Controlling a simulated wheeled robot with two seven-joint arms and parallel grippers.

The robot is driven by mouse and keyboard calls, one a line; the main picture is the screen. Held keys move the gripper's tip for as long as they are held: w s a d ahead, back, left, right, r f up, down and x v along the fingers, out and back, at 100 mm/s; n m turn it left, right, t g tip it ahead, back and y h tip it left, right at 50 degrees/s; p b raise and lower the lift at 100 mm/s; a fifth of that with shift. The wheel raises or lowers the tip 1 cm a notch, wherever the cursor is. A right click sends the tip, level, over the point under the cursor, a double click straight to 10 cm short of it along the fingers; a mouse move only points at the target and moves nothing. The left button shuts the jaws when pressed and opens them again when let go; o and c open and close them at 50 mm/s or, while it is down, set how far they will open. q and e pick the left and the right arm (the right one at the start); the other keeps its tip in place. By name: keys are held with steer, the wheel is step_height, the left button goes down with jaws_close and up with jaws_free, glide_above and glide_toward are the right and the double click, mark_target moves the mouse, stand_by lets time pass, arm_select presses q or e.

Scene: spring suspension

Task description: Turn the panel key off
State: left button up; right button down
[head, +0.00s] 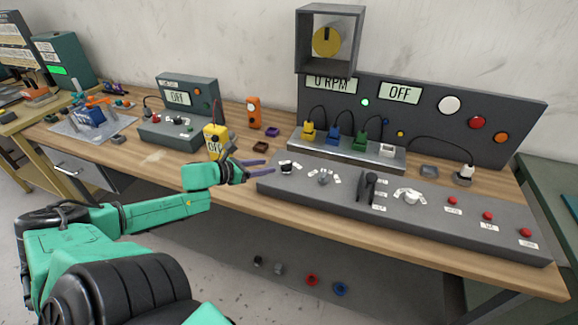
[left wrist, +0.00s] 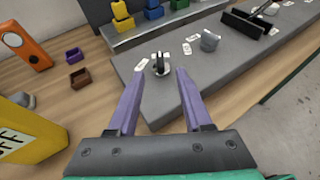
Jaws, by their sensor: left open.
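The panel key (head: 287,168) is a small dark key in a round switch at the left end of the long grey control panel (head: 330,199). White labels surround it. In the left wrist view the key (left wrist: 160,64) stands upright, just beyond and between my fingertips. My left gripper (head: 264,167) is open and empty, with its purple fingers (left wrist: 158,76) pointing at the key from the left. I see no contact between the fingers and the key. My right gripper is not in view.
Right of the key are a grey knob (head: 325,177), black levers (head: 367,187), a white knob (head: 411,197) and several red buttons. A yellow meter (head: 215,141) stands close behind my left gripper. Behind the panel are coloured plugs and displays reading "0 RPM" and "OFF" (head: 400,93).

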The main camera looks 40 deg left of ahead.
mark_target(288, 163)
arm_select(q)
steer(key=b+x, duration=0.5)
steer(key=x, duration=0.2)
steer(key=shift+w+f, duration=0.15)
steer(key=shift+f, duration=0.1)
steer(key=shift+w+f+b, duration=0.2)
steer(key=shift+w+b, duration=0.5)
steer(key=shift+b, duration=0.1)
steer(key=shift+w+p, duration=0.25)
steer(key=shift+p, duration=0.25)
steer(key=shift+w+f+p, duration=0.3)
steer(key=shift+w, duration=0.2)
steer(key=shift+w+d+f, duration=0.25)
steer(key=shift+w+d, duration=0.1)
steer(key=shift+w, duration=0.15)
jaws_close()
